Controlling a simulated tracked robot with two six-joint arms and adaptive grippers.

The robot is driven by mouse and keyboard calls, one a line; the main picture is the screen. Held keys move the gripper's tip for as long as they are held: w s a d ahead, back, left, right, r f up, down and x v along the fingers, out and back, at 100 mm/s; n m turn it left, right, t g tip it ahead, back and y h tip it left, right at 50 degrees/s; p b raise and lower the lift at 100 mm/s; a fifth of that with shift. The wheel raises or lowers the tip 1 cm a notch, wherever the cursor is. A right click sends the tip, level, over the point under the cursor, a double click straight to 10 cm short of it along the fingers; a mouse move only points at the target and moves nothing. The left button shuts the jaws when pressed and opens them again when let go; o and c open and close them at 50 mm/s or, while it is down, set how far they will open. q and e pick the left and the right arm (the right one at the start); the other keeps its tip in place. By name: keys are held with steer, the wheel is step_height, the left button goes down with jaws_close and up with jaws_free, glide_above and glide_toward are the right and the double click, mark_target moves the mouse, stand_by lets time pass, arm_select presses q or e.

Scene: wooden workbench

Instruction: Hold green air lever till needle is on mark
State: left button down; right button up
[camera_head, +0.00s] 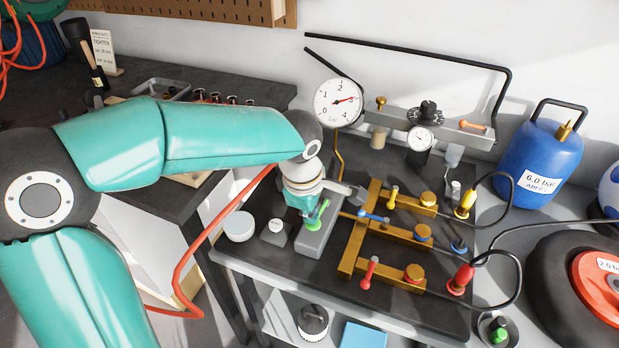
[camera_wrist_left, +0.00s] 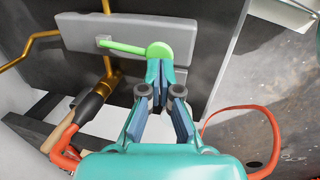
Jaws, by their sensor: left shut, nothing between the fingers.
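The green air lever (camera_head: 316,217) sits on a grey block (camera_head: 313,241) at the bench's front. In the left wrist view the lever (camera_wrist_left: 130,48) is a bar with a round green knob at its right end. My left gripper (camera_head: 310,212) is shut and empty, its fingertips (camera_wrist_left: 160,72) at the round knob and seemingly touching it. The large round gauge (camera_head: 338,102) has a white face marked in bar, with a red needle pointing up and right, near the 3. A red mark is hard to tell from the needle. My right gripper is in neither view.
Brass pipework (camera_head: 380,232) with yellow, blue and red valve levers lies right of the grey block. A blue tank (camera_head: 540,160) and a tyre (camera_head: 570,275) stand at the right. A red hose (camera_head: 205,240) hangs beside the bench.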

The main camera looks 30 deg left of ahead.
arm_select(q)
steer(key=w+v, duration=0.2)
steer(key=v, duration=0.9)
steer(key=shift+s+r, duration=0.2)
steer(key=shift+r, duration=0.25)
steer(key=shift+a, duration=0.1)
